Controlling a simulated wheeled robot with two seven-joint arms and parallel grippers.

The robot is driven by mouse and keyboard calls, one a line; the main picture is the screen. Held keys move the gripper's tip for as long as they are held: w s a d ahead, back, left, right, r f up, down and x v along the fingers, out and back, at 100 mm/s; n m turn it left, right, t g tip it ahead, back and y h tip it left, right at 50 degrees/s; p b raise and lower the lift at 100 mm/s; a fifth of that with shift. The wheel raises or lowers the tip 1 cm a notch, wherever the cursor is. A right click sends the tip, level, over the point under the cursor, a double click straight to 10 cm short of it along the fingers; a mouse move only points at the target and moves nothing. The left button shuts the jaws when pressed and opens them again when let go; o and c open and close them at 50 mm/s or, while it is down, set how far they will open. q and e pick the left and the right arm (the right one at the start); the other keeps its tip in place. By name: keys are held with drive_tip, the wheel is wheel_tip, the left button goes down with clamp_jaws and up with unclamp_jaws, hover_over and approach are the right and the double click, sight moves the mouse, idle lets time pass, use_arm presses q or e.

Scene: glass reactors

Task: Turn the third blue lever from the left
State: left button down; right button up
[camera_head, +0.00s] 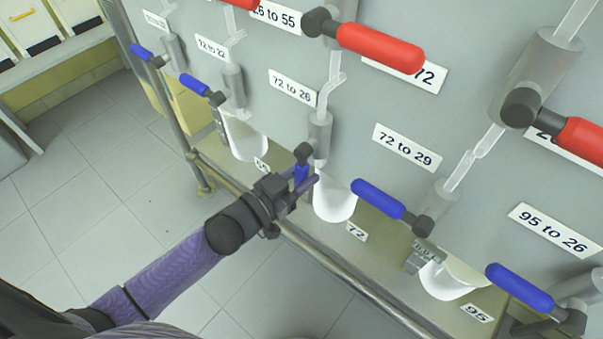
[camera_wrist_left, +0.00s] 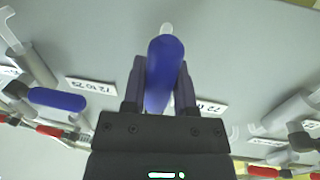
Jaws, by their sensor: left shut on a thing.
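The third blue lever from the left (camera_head: 301,173) hangs from its dark pivot below the "72 to 26" label, and its handle points down, unlike its neighbours, which point to the left. My left gripper (camera_head: 305,183) is shut on this lever and partly hides it. In the left wrist view the blue handle (camera_wrist_left: 165,72) lies between the two fingers (camera_wrist_left: 160,88). My right gripper is not in view.
Other blue levers (camera_head: 194,84) (camera_head: 378,199) sit on both sides in the same row. Red levers (camera_head: 380,46) stick out above. White vessels (camera_head: 335,200) hang below the valves. A metal rail (camera_head: 345,275) runs along the front, with tiled floor beyond.

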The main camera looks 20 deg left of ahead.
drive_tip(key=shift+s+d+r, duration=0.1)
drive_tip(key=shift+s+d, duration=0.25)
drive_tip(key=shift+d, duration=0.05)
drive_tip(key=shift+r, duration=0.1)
use_arm(q)
drive_tip(key=shift+a+m, duration=0.15)
drive_tip(key=shift+m, duration=0.15)
drive_tip(key=w+a+r+m+y+p, duration=0.2)
drive_tip(key=a+r+m+p, duration=0.4)
drive_tip(key=m+p, duration=0.4)
drive_tip(key=r+m+y, duration=0.1)
drive_tip(key=m, duration=0.4)
drive_tip(key=shift+w+g, duration=0.2)
drive_tip(key=shift+g, duration=0.1)
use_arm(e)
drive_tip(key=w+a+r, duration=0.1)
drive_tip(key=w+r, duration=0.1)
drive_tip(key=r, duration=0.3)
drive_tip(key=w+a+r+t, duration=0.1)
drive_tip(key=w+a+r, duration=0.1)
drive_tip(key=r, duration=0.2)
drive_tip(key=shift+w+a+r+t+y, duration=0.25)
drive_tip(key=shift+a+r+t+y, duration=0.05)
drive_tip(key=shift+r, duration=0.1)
use_arm(q)
drive_tip(key=shift+a+r, duration=0.1)
drive_tip(key=shift+r, duration=0.05)
drive_tip(key=shift+p, duration=0.3)
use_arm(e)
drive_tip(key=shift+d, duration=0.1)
